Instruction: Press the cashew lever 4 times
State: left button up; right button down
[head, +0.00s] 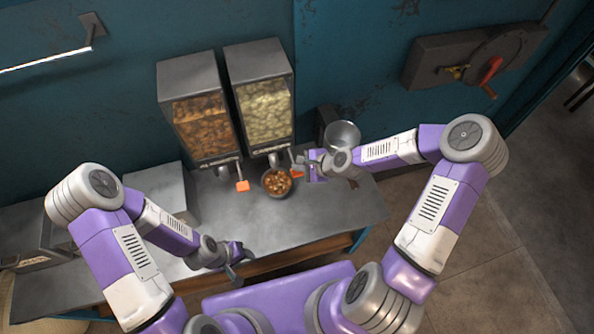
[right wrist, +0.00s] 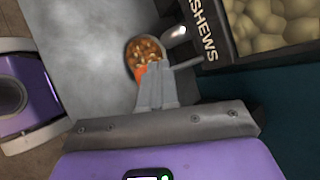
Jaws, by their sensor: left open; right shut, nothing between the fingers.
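The cashew dispenser (head: 264,105) holds pale nuts and stands on the counter against the wall. Its label reads "CASHEWS" in the right wrist view (right wrist: 204,30). Its orange-tipped cashew lever (head: 297,174) sticks out at the lower front. The orange tip (right wrist: 140,71) is partly hidden behind my right fingers. A bowl (head: 277,183) with brown and orange contents sits below the spout. My right gripper (head: 303,163) is shut and empty, right at the lever; I cannot tell whether it touches. My left gripper (head: 236,268) is open over the counter's front edge, away from the dispensers.
A second dispenser (head: 200,120) with brown nuts stands left of the cashews, with its own orange lever (head: 242,186). A metal bowl-shaped part (head: 343,134) is at the right, behind my right forearm. A grey box (head: 160,190) stands at the left. The counter front (head: 310,215) is clear.

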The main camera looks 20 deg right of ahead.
aim_at(300, 173)
jog(key=shift+f, duration=0.25)
jog(key=shift+f+b, duration=1.1)
jog(key=shift+f, duration=0.2)
dwell(1.0)
jog(key=shift+r, duration=0.1)
jog(key=shift+r+p, duration=1.35)
jog(key=shift+r, duration=0.3)
jog(key=shift+r, duration=0.1)
notch_tip(300, 173, up, 5)
jog(key=p, duration=0.4)
jog(key=shift+f, duration=0.2)
